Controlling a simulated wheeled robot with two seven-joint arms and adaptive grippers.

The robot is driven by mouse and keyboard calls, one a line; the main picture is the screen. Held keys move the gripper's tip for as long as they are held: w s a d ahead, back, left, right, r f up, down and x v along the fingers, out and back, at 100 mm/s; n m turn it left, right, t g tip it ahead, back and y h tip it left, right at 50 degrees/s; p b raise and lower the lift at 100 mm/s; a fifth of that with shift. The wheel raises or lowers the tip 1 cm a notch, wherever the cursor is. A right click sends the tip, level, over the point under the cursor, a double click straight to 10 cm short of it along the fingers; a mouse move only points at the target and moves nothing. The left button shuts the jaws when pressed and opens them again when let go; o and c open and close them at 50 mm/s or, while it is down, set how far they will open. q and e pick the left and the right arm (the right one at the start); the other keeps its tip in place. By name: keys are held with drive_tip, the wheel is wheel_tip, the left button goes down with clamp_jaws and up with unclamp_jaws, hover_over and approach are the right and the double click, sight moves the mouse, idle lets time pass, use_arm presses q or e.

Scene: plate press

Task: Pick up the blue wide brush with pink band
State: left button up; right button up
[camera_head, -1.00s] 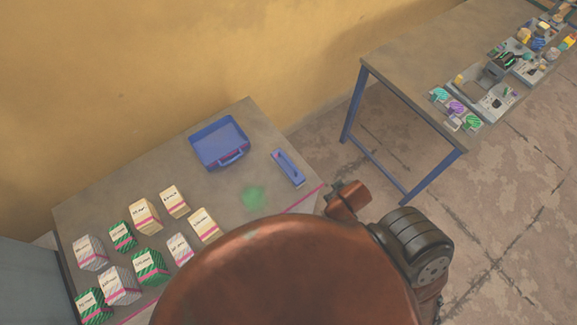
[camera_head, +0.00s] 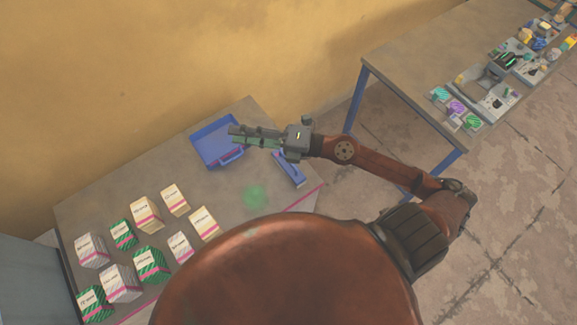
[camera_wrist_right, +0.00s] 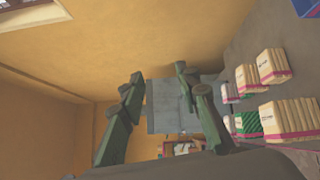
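The blue wide brush (camera_head: 292,172) lies on the grey table, right of the blue pan. My right gripper and wrist cover its far end, and its pink band is hard to make out. My right gripper (camera_head: 236,135) is above the table, pointing left, over the right part of the pan and beyond the brush's far end. In the right wrist view its two fingers (camera_wrist_right: 158,76) are spread apart with nothing between them. The brush does not show in that view. My left gripper is not in view.
The blue pan (camera_head: 206,152) lies at the table's back. A green patch (camera_head: 254,197) is on the table in front of the brush. Several labelled bags (camera_head: 145,215) stand at the left. A second table (camera_head: 425,65) with tools stands at the right, across a floor gap.

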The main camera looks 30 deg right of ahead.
drive_tip(key=s+d+f+n+g+h, duration=0.1)
drive_tip(key=d+f+n+g+h, duration=0.2)
drive_tip(key=f, duration=0.5)
drive_tip(key=s+d+f+n+g+h, duration=0.2)
drive_tip(key=d+f+n+g+h, duration=0.1)
drive_tip(key=f, duration=0.5)
drive_tip(key=d+f+h, duration=0.2)
drive_tip(key=d, duration=0.1)
drive_tip(key=w+d+f+h, duration=0.1)
drive_tip(key=d+f, duration=0.1)
drive_tip(key=d, duration=0.2)
drive_tip(key=w+d+f+g+h, duration=0.1)
drive_tip(key=d+f+h, duration=0.1)
drive_tip(key=d, duration=0.1)
drive_tip(key=shift+d+f+h, duration=0.25)
drive_tip(key=shift+h, duration=0.05)
drive_tip(key=x, duration=0.5)
drive_tip(key=shift+s+a+f, duration=0.1)
drive_tip(key=shift+a+f, duration=0.2)
drive_tip(key=shift+a, duration=0.15)
drive_tip(key=shift+c, duration=0.2)
clamp_jaws()
